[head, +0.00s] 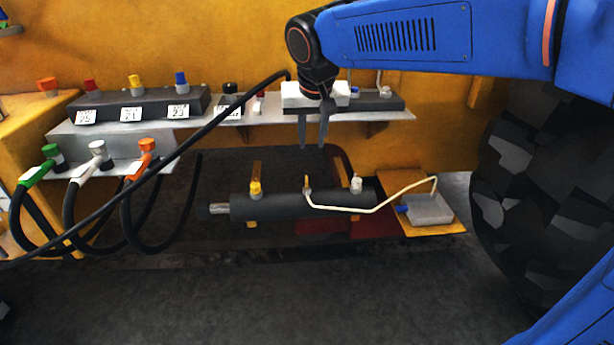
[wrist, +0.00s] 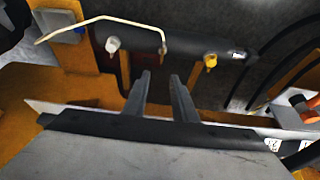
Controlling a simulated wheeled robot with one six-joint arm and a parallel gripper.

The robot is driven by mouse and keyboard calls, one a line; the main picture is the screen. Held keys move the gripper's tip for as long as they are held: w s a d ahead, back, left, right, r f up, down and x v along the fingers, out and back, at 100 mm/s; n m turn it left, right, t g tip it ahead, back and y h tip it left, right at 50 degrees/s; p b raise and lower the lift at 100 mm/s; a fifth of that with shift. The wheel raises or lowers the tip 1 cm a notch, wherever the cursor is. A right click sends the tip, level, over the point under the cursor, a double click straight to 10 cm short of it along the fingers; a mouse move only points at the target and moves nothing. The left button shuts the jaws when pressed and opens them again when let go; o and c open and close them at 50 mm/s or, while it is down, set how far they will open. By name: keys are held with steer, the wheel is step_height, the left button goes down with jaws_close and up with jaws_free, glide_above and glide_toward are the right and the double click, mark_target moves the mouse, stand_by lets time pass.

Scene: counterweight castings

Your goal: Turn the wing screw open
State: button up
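A dark cylinder (head: 280,206) lies level below the shelf, with a yellow-capped fitting (head: 256,188), a small brass-coloured fitting (head: 307,184) and a white-capped fitting (head: 357,184) along its top. A pale bent line runs from the brass fitting to a grey box (head: 430,208). I cannot tell for certain which fitting is the wing screw. My gripper (head: 312,146) points down above the cylinder, fingers apart, with nothing between them. In the wrist view its open fingers (wrist: 160,76) reach towards the brass fitting (wrist: 163,46), with the white cap (wrist: 113,44) and yellow cap (wrist: 210,62) either side.
A grey shelf (head: 265,120) with dark blocks and coloured caps runs behind my gripper. Hoses with green, white and orange couplings (head: 147,146) hang at the left, and a black cable crosses in front. A big tyre (head: 530,190) stands at the right.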

glide_toward(307, 179)
steer(key=x, duration=0.8)
steer(key=shift+f, duration=0.1)
steer(key=shift+c, duration=0.6)
jaws_close()
